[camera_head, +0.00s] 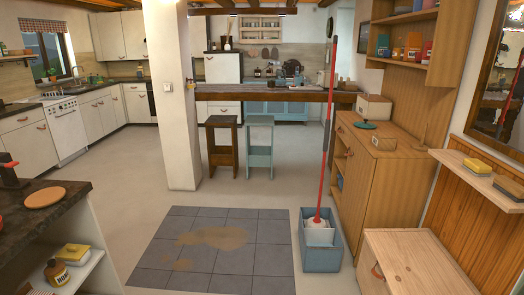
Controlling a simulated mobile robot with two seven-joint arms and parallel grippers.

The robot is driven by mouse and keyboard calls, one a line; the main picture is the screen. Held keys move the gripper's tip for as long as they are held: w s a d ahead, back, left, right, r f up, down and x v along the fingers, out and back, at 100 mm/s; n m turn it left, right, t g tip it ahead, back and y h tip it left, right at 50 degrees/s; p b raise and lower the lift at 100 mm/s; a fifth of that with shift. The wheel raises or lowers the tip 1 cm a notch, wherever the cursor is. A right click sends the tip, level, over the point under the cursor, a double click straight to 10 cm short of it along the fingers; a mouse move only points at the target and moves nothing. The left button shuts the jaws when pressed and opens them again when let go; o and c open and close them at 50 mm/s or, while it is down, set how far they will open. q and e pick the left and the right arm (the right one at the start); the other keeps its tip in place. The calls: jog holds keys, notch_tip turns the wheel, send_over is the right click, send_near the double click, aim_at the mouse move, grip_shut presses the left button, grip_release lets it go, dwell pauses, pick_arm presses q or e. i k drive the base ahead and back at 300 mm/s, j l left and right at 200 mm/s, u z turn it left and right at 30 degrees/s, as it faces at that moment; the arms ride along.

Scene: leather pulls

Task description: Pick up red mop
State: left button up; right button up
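The red mop (325,165) stands nearly upright, leaning slightly to the right at the top. The bucket walls hide the bottom of the mop head. Neither of my grippers shows in the head view, and nothing is seen touching the mop.
A stained dark tile patch (220,277) lies left of the bucket. A wooden cabinet (375,190) stands close on its right, with a low wooden unit (420,262) nearer. A dark-topped counter (50,215) is at left. Two stools (260,150) stand behind. Pale floor lies between.

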aim_at(315, 222)
jog(key=i+z, duration=0.15)
jog(key=i, duration=0.55)
jog(key=i+j+z, duration=0.1)
jog(key=i, duration=0.6)
jog(key=i+z, duration=0.35)
jog(key=i, duration=0.25)
jog(key=i+j+z, duration=0.3)
jog(key=i, duration=0.3)
jog(key=i+z, duration=0.5)
jog(key=i+j+z, duration=0.2)
jog(key=i+z, duration=0.25)
jog(key=i, duration=0.05)
